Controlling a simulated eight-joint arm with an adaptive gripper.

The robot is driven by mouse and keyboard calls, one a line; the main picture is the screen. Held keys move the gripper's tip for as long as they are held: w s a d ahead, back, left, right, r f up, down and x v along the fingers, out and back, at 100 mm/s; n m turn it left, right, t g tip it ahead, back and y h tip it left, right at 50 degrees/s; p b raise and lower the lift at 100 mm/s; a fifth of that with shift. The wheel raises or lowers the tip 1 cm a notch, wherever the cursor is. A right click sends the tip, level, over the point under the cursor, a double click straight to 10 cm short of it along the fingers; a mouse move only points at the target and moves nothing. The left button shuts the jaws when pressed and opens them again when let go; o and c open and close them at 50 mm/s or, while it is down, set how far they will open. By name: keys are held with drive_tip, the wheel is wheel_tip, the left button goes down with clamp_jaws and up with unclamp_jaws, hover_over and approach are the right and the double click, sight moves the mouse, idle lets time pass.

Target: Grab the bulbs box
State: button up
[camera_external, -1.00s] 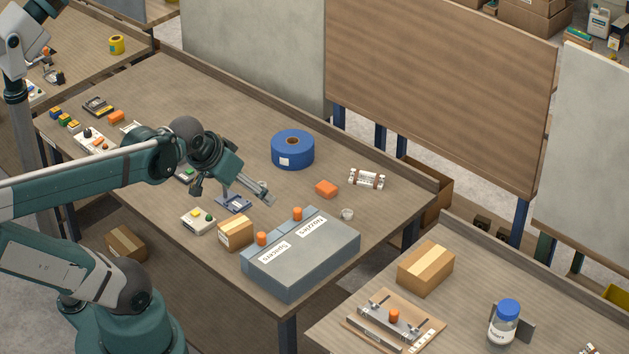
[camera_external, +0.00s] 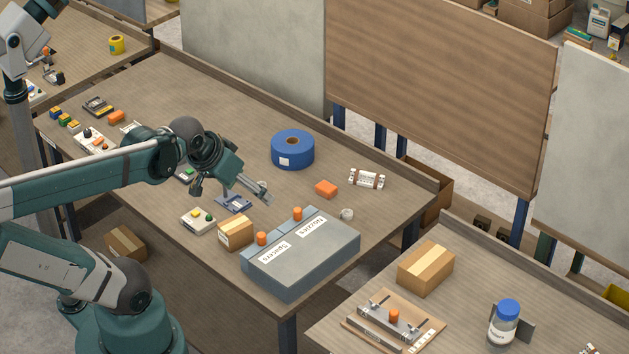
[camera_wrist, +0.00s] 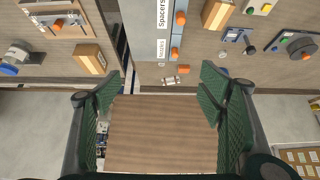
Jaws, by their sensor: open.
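No label reading "bulbs" is legible, so I cannot tell which thing is the bulbs box. A grey two-part box with labels Spacers and Nozzles (camera_external: 318,262) lies at the table's front right; it also shows at the top of the wrist view (camera_wrist: 148,40). A small cardboard box (camera_external: 236,233) stands beside its left end, and a larger one (camera_external: 426,268) on the right table. My gripper (camera_external: 234,190) is above the main table, left of the blue roll. In the wrist view my gripper (camera_wrist: 158,88) is open, its green fingers apart with nothing between them.
A blue roll (camera_external: 292,149) stands on the main table, with an orange block (camera_external: 326,189) and a small white-and-red item (camera_external: 367,179) to its right.

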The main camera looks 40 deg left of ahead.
drive_tip(key=shift+w+a+f, duration=0.1)
drive_tip(key=m+g+b, duration=0.2)
drive_tip(key=m+g, duration=0.5)
drive_tip(key=m, duration=1.2)
hover_over(235, 224)
wheel_tip(235, 224, down, 22)
drive_tip(key=shift+w+r, duration=0.1)
drive_tip(key=shift+r, duration=0.1)
drive_tip(key=shift+a+f, duration=0.1)
drive_tip(key=shift+f, duration=0.3)
drive_tip(key=shift+f, duration=0.15)
drive_tip(key=shift+f, duration=1.15)
drive_tip(key=shift+f, duration=0.1)
drive_tip(key=shift+f+b, duration=0.6)
drive_tip(key=shift+f, duration=1.9)
